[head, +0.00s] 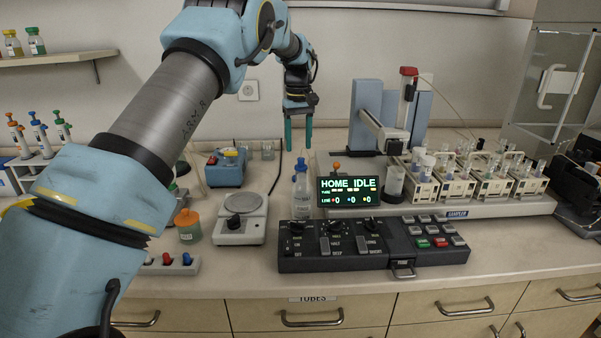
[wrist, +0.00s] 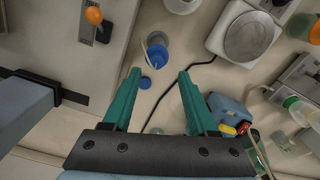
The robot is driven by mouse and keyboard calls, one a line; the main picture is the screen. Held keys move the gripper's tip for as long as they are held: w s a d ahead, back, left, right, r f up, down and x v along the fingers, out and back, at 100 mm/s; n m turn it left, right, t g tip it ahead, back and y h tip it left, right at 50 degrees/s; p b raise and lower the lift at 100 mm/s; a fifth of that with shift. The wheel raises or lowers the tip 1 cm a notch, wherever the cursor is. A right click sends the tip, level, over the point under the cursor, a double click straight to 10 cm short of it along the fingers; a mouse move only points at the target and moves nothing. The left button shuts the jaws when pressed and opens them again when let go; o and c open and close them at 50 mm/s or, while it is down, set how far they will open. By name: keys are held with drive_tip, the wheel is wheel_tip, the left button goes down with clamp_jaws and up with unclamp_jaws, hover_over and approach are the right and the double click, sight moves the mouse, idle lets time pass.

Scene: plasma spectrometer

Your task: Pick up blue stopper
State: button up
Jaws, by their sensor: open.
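My gripper (head: 299,146) is open and empty, pointing down high above the bench behind the blue-topped bottle. In the wrist view its two green fingers (wrist: 160,72) stand wide apart. A small round blue piece (wrist: 145,82), perhaps the blue stopper, shows between the fingertips, nearer the left one, and well below them. I cannot pick it out surely in the head view. Beside it is the blue-topped bottle (wrist: 157,56), which also stands upright in the head view (head: 301,195). Another blue stopper-like knob (head: 187,258) sits in a small rack at the front left.
A balance (head: 242,218) and a blue device (head: 225,170) stand left of the bottle. The display (head: 348,190) and sampler (head: 450,208) are close on its right. A black control panel (head: 372,245) lies in front. A dark cable (wrist: 168,92) crosses the bench.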

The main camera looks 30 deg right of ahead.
sight(301, 159)
drive_tip(key=f, duration=0.1)
drive_tip(key=f+p, duration=0.2)
drive_tip(key=shift+s+d+f, duration=0.25)
drive_tip(key=shift+f, duration=0.7)
drive_tip(key=shift+c, duration=0.4)
clamp_jaws()
